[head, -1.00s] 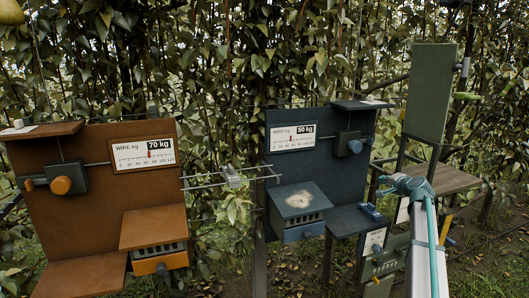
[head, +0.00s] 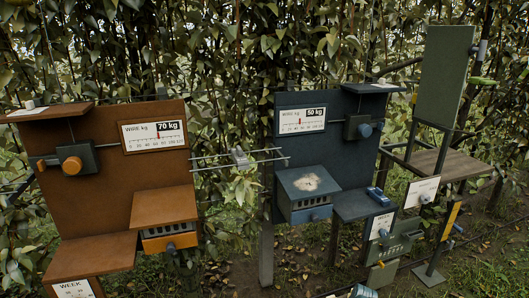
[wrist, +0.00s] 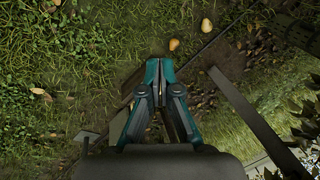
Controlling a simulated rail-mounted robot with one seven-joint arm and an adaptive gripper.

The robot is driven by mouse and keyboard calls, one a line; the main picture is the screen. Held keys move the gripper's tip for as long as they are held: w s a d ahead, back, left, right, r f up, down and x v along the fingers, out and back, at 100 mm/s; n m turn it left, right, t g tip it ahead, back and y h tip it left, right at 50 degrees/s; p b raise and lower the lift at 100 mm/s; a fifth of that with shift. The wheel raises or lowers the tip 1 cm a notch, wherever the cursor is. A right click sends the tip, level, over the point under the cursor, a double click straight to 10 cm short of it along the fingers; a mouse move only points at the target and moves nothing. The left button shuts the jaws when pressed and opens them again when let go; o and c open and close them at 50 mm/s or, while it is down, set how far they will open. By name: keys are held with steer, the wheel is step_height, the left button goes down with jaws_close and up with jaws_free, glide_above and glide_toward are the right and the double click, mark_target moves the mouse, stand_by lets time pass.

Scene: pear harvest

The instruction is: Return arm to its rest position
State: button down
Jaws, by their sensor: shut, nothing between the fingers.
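My gripper (wrist: 159,72) shows in the wrist view with its teal fingertips together and nothing between them. It points down over grass and bare soil, apart from everything in view. In the head view only a small grey-blue piece at the bottom edge may be part of my arm; the gripper itself does not show there.
An orange-brown station board (head: 105,170) with a 70 kg dial stands at left. A dark blue board (head: 340,150) with a 50 kg dial stands mid-picture. A green panel (head: 440,75) and wooden shelf (head: 452,164) stand at right. Pears (wrist: 174,44) lie on the ground.

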steer(key=s+a+f+n+g, duration=0.1)
steer(key=s+a+f+g, duration=0.1)
steer(key=s, duration=1.1)
steer(key=s+a+f+n+g+h, duration=0.1)
steer(key=s+a+f, duration=0.4)
steer(key=s, duration=0.8)
steer(key=s+a+f+n+g+h, duration=0.1)
steer(key=s+f+g, duration=0.4)
steer(key=s, duration=0.9)
steer(key=a+n, duration=0.1)
steer(key=a, duration=0.1)
steer(key=shift+a+n, duration=0.35)
steer(key=shift+n, duration=0.05)
